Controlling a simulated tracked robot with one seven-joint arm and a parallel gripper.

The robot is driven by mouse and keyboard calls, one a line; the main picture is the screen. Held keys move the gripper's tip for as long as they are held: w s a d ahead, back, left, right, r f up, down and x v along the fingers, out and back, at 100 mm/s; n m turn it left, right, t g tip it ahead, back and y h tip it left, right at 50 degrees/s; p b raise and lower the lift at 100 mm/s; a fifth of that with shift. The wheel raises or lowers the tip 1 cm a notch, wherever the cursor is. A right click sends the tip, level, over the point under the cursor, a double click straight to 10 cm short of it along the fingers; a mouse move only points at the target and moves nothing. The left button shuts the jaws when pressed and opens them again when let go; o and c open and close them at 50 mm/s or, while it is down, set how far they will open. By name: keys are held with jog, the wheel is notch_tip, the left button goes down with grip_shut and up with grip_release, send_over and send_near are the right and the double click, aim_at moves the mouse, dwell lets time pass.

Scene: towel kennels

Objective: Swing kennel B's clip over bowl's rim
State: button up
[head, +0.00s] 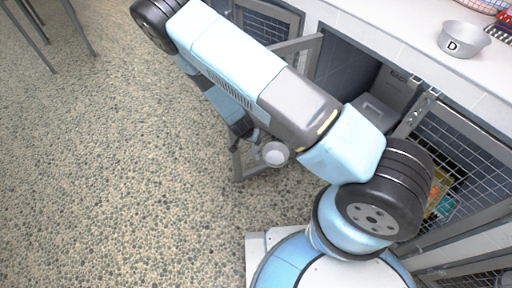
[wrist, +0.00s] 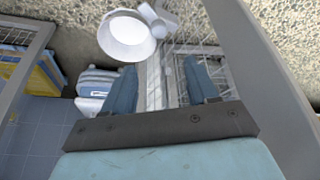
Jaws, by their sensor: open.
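A small metal bowl (head: 272,154) shows beside an open kennel door (head: 237,164), partly behind my arm. In the wrist view the bowl (wrist: 127,38) is at the top, just beyond my fingertips, its pale inside facing the camera. A light grey fitting, probably the clip (wrist: 158,21), is at the right of the bowl's rim; I cannot tell whether it lies over the rim. My gripper (wrist: 160,66) is open, its two blue fingers apart, with door bars between and behind them. No kennel letter B is readable.
A bowl marked D (head: 461,40) stands on the white counter (head: 395,30) at upper right. Below it is an open kennel with a grey box (head: 382,96). A mesh door (head: 460,145) is at right. Pebbled floor (head: 110,170) is clear at left.

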aim_at(257, 149)
jog(key=x, duration=1.4)
jog(key=shift+s+f, duration=0.1)
jog(key=shift+f, duration=0.2)
jog(key=shift+a, duration=0.1)
jog(key=c, duration=1)
